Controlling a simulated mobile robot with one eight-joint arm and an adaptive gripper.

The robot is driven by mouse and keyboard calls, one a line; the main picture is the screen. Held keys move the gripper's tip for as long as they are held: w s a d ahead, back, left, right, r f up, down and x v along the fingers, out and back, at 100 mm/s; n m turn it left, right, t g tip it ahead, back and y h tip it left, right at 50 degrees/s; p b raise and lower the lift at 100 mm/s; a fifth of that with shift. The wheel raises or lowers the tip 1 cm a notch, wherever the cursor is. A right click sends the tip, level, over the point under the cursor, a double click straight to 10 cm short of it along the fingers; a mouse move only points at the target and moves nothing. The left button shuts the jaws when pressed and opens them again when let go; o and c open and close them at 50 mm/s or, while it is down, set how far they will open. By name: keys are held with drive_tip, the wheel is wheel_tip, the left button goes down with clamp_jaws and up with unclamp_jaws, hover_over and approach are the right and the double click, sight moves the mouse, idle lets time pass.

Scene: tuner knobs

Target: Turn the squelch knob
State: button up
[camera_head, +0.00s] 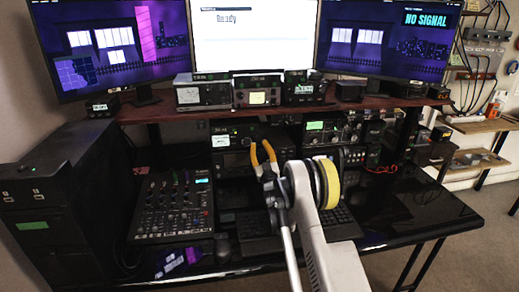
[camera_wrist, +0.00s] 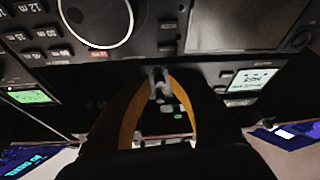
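My gripper (camera_head: 262,147) is raised in front of the radios below the shelf, with its orange fingers apart at the tips in the head view. In the wrist view my gripper (camera_wrist: 161,78) points at a dark radio panel, with a small grey piece between the tips; whether it is a knob or part of the fingertips is unclear. I cannot tell contact. A large round dial (camera_wrist: 96,18) and keypad buttons show at upper left. A radio with a green display (camera_head: 315,126) is right of my gripper. No knob can be read as squelch.
Several small radios, one with a lit display (camera_head: 257,97), stand on the dark red shelf (camera_head: 160,111) under three monitors. An audio mixer (camera_head: 172,205) and a keyboard (camera_head: 258,222) lie on the glossy black desk (camera_head: 425,210). The desk's right side is fairly clear.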

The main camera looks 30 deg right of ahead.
clamp_jaws()
drive_tip(key=shift+m, duration=0.3)
drive_tip(key=m+h, duration=0.2)
drive_tip(key=m, duration=0.2)
drive_tip(key=shift+w+a+g, duration=0.1)
drive_tip(key=shift+g, duration=0.2)
drive_tip(key=shift+m+g+h, duration=0.5)
drive_tip(key=shift+m+h, duration=0.5)
drive_tip(key=shift+m, duration=0.8)
unclamp_jaws()
